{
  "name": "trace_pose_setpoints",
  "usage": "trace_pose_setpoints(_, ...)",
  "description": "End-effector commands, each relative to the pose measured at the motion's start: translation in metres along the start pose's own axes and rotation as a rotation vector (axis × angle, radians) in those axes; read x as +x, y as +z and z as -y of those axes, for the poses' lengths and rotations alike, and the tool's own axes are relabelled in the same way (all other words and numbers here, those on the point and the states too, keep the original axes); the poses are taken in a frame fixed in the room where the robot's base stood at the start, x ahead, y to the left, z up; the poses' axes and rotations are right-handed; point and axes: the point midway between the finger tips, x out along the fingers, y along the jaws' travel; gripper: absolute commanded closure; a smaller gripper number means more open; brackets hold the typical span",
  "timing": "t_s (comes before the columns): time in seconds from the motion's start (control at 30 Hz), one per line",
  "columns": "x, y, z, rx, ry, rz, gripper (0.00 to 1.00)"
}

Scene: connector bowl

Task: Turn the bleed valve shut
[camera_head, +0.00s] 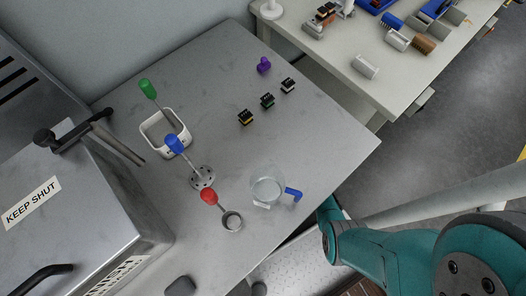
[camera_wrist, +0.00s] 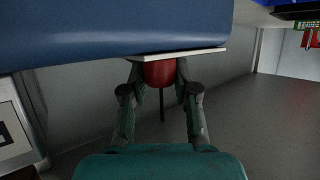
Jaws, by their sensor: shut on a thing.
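In the wrist view, my gripper (camera_wrist: 160,72) is shut on a red rounded thing (camera_wrist: 160,74), with a finger on each side of it. The red thing sits just under a large blue body (camera_wrist: 110,30) with a pale lower edge, which hides its top. A thin dark rod shows below it. I cannot tell from this view whether the red thing is the bleed valve. My gripper is out of the head view.
The grey table (camera_head: 320,130) holds a white holder (camera_head: 151,137) with a green-handled tool (camera_head: 147,88), blue-handled (camera_head: 173,143) and red-handled (camera_head: 209,197) tools, small connectors (camera_head: 267,100) and a purple piece (camera_head: 264,65). A metal box (camera_head: 100,205) stands left. A cluttered table (camera_head: 345,85) is behind.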

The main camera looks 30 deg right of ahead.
Motion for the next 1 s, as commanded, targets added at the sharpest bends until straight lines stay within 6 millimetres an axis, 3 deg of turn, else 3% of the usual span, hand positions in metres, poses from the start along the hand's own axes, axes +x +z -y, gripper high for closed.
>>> trace_pose_setpoints(0.1,0.000,-0.001,0.000,-0.001,-0.001,-0.002,1.00)
trace_pose_setpoints(0.13,0.000,-0.001,0.000,-0.001,-0.001,-0.002,0.66)
trace_pose_setpoints(0.2,0.000,-0.001,0.000,-0.001,0.000,-0.002,0.48)
trace_pose_setpoints(0.23,0.000,-0.001,0.000,-0.001,0.000,-0.002,0.45)
trace_pose_setpoints(0.67,-0.001,-0.004,0.000,-0.002,0.001,-0.002,0.45)
trace_pose_setpoints(1.0,-0.014,-0.035,0.000,-0.004,0.001,-0.001,0.45)
